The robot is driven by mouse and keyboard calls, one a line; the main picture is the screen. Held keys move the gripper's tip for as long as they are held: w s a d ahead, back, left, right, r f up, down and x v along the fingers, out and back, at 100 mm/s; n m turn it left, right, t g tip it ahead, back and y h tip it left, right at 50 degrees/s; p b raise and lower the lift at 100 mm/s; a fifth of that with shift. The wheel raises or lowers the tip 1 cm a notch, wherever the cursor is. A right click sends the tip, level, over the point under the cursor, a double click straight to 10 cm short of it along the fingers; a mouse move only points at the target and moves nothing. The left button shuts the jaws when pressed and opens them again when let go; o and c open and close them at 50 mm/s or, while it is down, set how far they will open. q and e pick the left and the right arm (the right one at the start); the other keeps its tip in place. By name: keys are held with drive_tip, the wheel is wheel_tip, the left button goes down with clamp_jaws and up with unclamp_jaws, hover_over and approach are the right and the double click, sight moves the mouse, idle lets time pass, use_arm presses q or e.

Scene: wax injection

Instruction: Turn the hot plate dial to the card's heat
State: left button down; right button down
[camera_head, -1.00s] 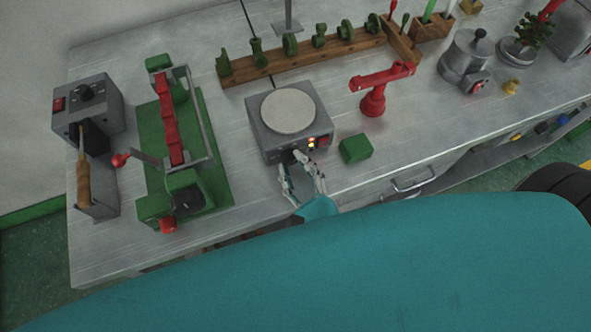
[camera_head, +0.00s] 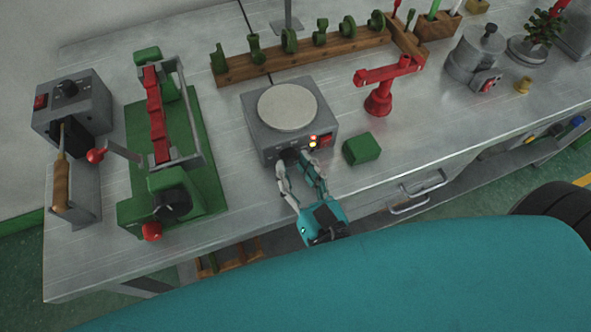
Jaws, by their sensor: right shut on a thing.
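The hot plate (camera_head: 258,127) is a grey box with a round pale plate (camera_head: 287,107) on top. Its front has a lit indicator (camera_head: 313,142), a red switch (camera_head: 326,140) and a dark dial (camera_head: 289,155) at the left. My right gripper (camera_head: 292,162) reaches up from below to the front, its fingers shut around the dial, which they partly hide. My left gripper is out of view. I cannot make out a heat card in this view.
A green block (camera_head: 362,149) lies just right of the hot plate. A red stand (camera_head: 379,102) is behind it. A green clamp fixture (camera_head: 205,150) and a grey control box (camera_head: 88,95) stand left. A wooden rack (camera_head: 300,58) of green pieces runs behind.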

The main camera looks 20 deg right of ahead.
idle(0.5)
drive_tip(key=c, duration=1)
unclamp_jaws()
drive_tip(key=shift+s, duration=0.2)
drive_tip(key=s, duration=0.7)
drive_tip(key=shift+d, duration=0.3)
drive_tip(key=shift+s, duration=0.1)
